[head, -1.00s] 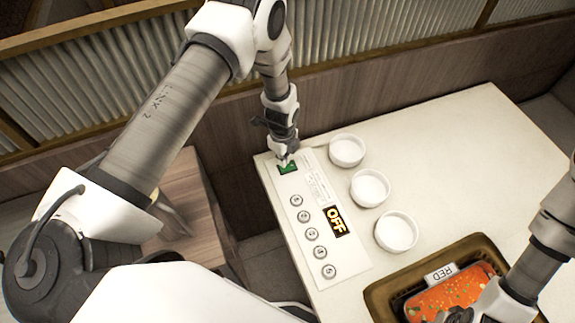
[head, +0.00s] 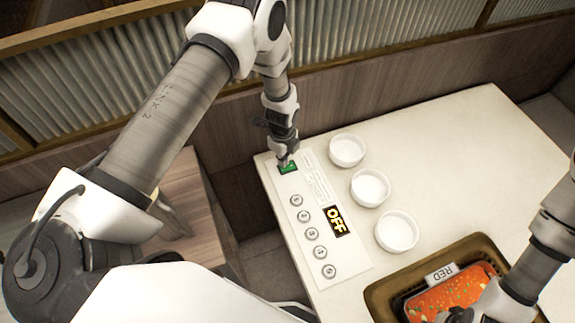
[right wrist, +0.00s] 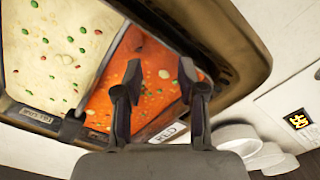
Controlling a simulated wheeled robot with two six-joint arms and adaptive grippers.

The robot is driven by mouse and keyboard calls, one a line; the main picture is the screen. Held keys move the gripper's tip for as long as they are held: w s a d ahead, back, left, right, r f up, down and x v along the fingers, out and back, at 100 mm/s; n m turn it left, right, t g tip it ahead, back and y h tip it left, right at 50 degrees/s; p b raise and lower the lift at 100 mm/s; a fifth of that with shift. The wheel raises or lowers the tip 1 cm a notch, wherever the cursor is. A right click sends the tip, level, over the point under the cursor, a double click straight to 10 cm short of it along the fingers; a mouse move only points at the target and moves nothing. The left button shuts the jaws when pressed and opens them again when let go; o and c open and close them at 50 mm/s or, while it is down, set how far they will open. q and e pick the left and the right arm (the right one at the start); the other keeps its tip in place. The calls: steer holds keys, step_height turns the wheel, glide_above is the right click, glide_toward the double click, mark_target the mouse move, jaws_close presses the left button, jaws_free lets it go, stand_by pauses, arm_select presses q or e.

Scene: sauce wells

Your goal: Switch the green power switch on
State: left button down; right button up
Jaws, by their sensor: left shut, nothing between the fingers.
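The green power switch (head: 288,169) sits at the far end of a white control panel (head: 345,268) on the table. My left gripper (head: 284,160) is shut and empty, with its fingertips at the switch, partly covering it. I cannot tell whether they touch it.
Three white bowls (head: 347,151) stand in a row right of the panel. Several round buttons (head: 309,234) line the panel. A brown-rimmed sauce tray (head: 380,295) holds the red well and, in the right wrist view, a pale sauce well (right wrist: 60,55). The table's far right is clear.

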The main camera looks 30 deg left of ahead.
arm_select(q)
steer(key=shift+a+f+b, duration=0.1)
steer(key=shift+f+b, duration=0.8)
steer(key=shift+f, duration=0.15)
stand_by(0.4)
steer(key=shift+r+p, duration=1.25)
steer(key=shift+r, duration=0.6)
steer(key=shift+r+p, duration=1.05)
steer(key=shift+r, duration=0.7)
steer(key=shift+f, duration=0.1)
